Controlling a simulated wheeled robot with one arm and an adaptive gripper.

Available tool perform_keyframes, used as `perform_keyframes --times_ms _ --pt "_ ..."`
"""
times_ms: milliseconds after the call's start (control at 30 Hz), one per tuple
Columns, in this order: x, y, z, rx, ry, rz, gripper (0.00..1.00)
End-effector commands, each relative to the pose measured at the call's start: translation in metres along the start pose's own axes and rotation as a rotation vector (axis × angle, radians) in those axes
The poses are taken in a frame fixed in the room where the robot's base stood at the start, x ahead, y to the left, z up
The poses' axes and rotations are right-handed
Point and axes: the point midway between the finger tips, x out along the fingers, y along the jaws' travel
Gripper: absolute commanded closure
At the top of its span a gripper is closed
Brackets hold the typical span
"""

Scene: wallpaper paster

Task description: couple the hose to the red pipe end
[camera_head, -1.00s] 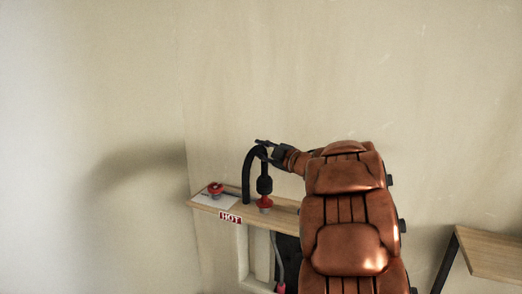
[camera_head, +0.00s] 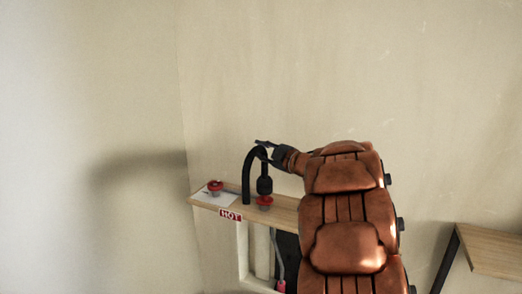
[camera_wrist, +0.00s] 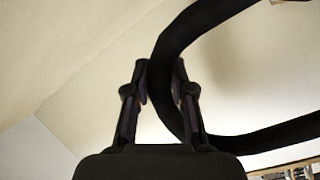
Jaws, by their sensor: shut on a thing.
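My gripper (camera_head: 264,148) is shut on the black hose (camera_head: 248,178) near the top of its arch. In the wrist view the hose (camera_wrist: 197,28) runs between and past the fingers (camera_wrist: 160,68). The hose rises from the shelf, bends over and hangs down to a thick dark end fitting (camera_head: 264,185). That fitting is upright, directly over the red pipe end (camera_head: 264,201) at the shelf's middle. Whether the two touch or a small gap remains, I cannot tell. A second red-topped fitting (camera_head: 215,187) stands on a white sheet to the left.
The wooden shelf (camera_head: 285,211) bears a red "HOT" label (camera_head: 230,215) on its front edge. A grey line with a red end (camera_head: 280,283) hangs below it. A wooden surface (camera_head: 495,250) is at lower right. The wall behind is bare.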

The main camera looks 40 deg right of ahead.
Motion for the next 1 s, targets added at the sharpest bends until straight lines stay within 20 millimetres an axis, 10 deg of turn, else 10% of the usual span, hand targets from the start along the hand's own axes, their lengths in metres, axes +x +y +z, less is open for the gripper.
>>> perform_keyframes --times_ms 1000 --pt "0.0 -0.017 0.011 0.0 0.001 0.001 1.0"
